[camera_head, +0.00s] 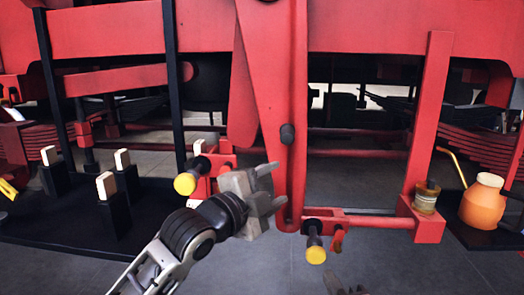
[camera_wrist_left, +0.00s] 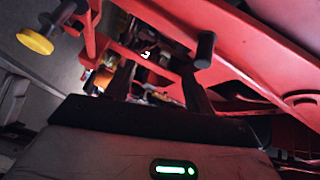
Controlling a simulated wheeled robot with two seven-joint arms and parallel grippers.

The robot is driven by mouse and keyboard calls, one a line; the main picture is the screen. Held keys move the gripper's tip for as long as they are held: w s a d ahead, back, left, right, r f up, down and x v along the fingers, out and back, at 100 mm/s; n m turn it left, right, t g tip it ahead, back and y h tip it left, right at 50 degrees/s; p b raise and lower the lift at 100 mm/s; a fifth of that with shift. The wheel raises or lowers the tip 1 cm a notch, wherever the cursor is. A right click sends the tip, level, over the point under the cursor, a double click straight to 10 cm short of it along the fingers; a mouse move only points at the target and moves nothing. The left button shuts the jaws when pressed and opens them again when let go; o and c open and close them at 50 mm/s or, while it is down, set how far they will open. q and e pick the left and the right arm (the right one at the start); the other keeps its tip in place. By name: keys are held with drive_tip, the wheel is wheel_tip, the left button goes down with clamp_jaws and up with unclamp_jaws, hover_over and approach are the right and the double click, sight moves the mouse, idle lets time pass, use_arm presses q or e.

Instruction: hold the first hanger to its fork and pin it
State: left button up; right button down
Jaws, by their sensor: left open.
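A long red hanger (camera_head: 297,100) hangs down in the middle of the head view, with a dark round stub (camera_head: 287,134) partway down. The dark stub also shows in the left wrist view (camera_wrist_left: 205,50). Near its lower end is a red fork-like bracket (camera_head: 325,214) with a black, yellow-ended pin (camera_head: 315,250); whether they are joined is unclear. Another yellow-ended pin (camera_head: 187,183) is at the left bracket. My left gripper (camera_head: 276,187) is open beside the hanger's lower part, apparently empty. My right gripper (camera_head: 345,288) barely shows at the bottom edge; its fingers are indistinct.
A black mat at left carries dark posts with pale blocks (camera_head: 106,186). A red upright (camera_head: 428,120) stands at right, with an amber jar (camera_head: 427,197) at its foot. An orange oil can (camera_head: 482,202) is farther right. The grey floor in front is clear.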

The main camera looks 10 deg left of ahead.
sight(287, 136)
use_arm(q)
drive_tip(key=w+a+r+m, duration=0.2)
drive_tip(key=w+r+m, duration=0.1)
drive_tip(key=r, duration=0.4)
drive_tip(key=shift+x, duration=4.35)
drive_tip(key=shift+a, duration=0.1)
clamp_jaws()
drive_tip(key=shift+y, duration=0.3)
